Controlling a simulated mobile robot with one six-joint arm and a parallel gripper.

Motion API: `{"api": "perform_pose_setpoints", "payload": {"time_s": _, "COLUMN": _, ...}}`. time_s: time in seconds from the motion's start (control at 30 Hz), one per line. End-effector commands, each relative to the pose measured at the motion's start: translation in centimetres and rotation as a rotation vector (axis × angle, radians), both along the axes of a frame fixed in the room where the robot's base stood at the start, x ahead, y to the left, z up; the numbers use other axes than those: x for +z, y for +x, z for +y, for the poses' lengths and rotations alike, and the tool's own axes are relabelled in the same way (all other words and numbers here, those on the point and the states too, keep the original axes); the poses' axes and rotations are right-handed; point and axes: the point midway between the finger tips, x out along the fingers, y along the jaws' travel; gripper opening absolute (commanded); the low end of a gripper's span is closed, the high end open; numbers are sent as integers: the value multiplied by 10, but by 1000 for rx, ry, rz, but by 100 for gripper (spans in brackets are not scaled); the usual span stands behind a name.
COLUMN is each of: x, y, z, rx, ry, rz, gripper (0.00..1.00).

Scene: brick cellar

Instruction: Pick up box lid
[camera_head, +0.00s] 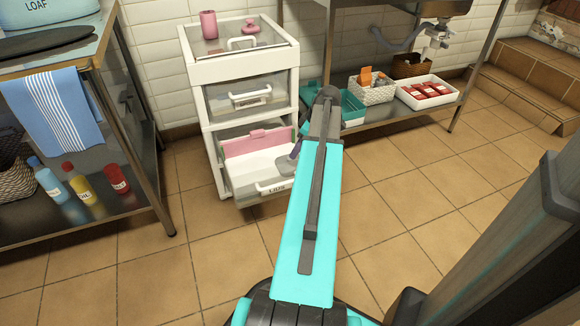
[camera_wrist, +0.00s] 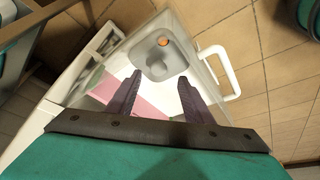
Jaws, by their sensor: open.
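The lowest drawer (camera_head: 262,190) of a white drawer unit is pulled open, with a label on its front. A flat pink panel with a small raised tab (camera_head: 256,143), which looks like a box lid, leans upright at the drawer's back. In the wrist view the pink piece (camera_wrist: 148,108) shows between and behind my fingers, partly hidden. A grey rounded piece with an orange spot (camera_wrist: 158,62) lies in the drawer ahead of my fingertips. My gripper (camera_wrist: 157,85) is open and empty above the drawer; in the head view my arm hides most of it.
The white drawer unit (camera_head: 205,120) has shut upper drawers and pink items on top. A metal table with bottles (camera_head: 80,190) stands left. A low shelf (camera_head: 405,108) with baskets and a white tray (camera_head: 427,92) stands right. Tiled floor in front is clear.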

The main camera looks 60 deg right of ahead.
Motion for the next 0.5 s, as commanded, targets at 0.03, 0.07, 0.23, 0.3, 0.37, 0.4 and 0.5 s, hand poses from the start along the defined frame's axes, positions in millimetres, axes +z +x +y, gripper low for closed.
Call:
{"api": "perform_pose_setpoints", "payload": {"time_s": 0.03, "x": -5, "y": 2, "z": 0, "rx": 0, "ry": 1, "rz": 0, "gripper": 47}}
{"api": "perform_pose_setpoints", "payload": {"time_s": 0.07, "x": -6, "y": 2, "z": 0, "rx": 0, "ry": 0, "rz": 0, "gripper": 47}}
{"api": "perform_pose_setpoints", "payload": {"time_s": 0.23, "x": -8, "y": 3, "z": 1, "rx": 0, "ry": 0, "rz": 0, "gripper": 47}}
{"api": "perform_pose_setpoints", "payload": {"time_s": 0.3, "x": -7, "y": 3, "z": 0, "rx": 0, "ry": 0, "rz": 0, "gripper": 47}}
{"api": "perform_pose_setpoints", "payload": {"time_s": 0.37, "x": -7, "y": 3, "z": 0, "rx": 0, "ry": 0, "rz": 0, "gripper": 47}}
{"api": "perform_pose_setpoints", "payload": {"time_s": 0.4, "x": -7, "y": 3, "z": 0, "rx": 0, "ry": 0, "rz": 0, "gripper": 47}}
{"api": "perform_pose_setpoints", "payload": {"time_s": 0.5, "x": -8, "y": 4, "z": 0, "rx": 0, "ry": 0, "rz": 0, "gripper": 47}}
